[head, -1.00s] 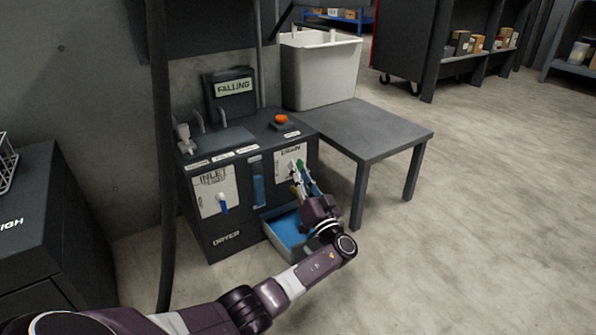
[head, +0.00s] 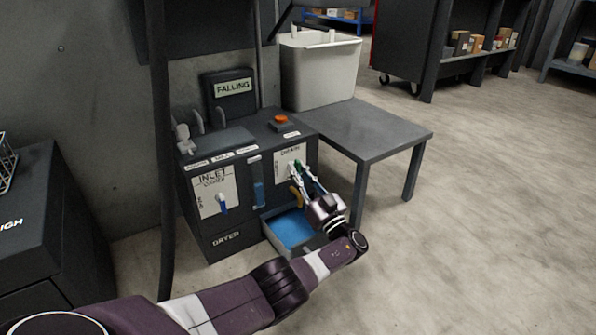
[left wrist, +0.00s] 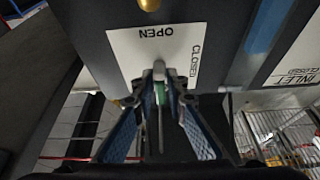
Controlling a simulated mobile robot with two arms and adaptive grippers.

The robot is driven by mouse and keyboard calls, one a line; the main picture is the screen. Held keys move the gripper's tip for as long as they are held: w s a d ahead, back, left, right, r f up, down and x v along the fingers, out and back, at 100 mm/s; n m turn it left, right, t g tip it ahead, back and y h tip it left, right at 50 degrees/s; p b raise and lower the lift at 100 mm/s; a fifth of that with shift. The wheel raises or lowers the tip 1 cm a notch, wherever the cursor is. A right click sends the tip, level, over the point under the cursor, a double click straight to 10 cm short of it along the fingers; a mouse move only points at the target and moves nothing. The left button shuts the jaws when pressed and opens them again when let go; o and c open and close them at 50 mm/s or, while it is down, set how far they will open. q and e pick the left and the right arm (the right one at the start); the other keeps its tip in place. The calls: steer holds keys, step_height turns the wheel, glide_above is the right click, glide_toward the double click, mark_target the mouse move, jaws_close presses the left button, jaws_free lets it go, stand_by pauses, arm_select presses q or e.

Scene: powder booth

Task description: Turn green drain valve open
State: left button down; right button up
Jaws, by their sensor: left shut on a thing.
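The drain panel (head: 284,166) is a white plate on the front of the dark dryer. In the left wrist view the plate (left wrist: 128,52) appears turned over, with OPEN and CLOSED printed on it. The green drain valve handle (head: 297,163) is mostly hidden by my fingers. The wrist view shows a strip of its green lever (left wrist: 160,92) below a pale hub. My left gripper (head: 304,171) is at the panel, shut on the green handle. Its two blue-grey fingers (left wrist: 160,99) come in on either side of the lever. My right gripper is out of view.
A blue inlet valve handle (head: 222,204) is on the left panel. A grey tray with a blue inside (head: 293,228) sits below the drain, under my wrist. A yellow spout (head: 296,197) is close to my fingers. A grey table (head: 375,128) stands right of the dryer.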

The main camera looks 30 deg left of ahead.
arm_select(q)
steer(key=shift+f+n, duration=0.1)
steer(key=shift+n, duration=0.3)
stand_by(0.5)
steer(key=c, duration=2)
jaws_free()
steer(key=shift+c, duration=0.2)
steer(key=v, duration=0.7)
steer(key=shift+d, duration=0.25)
steer(key=shift+s+f, duration=0.1)
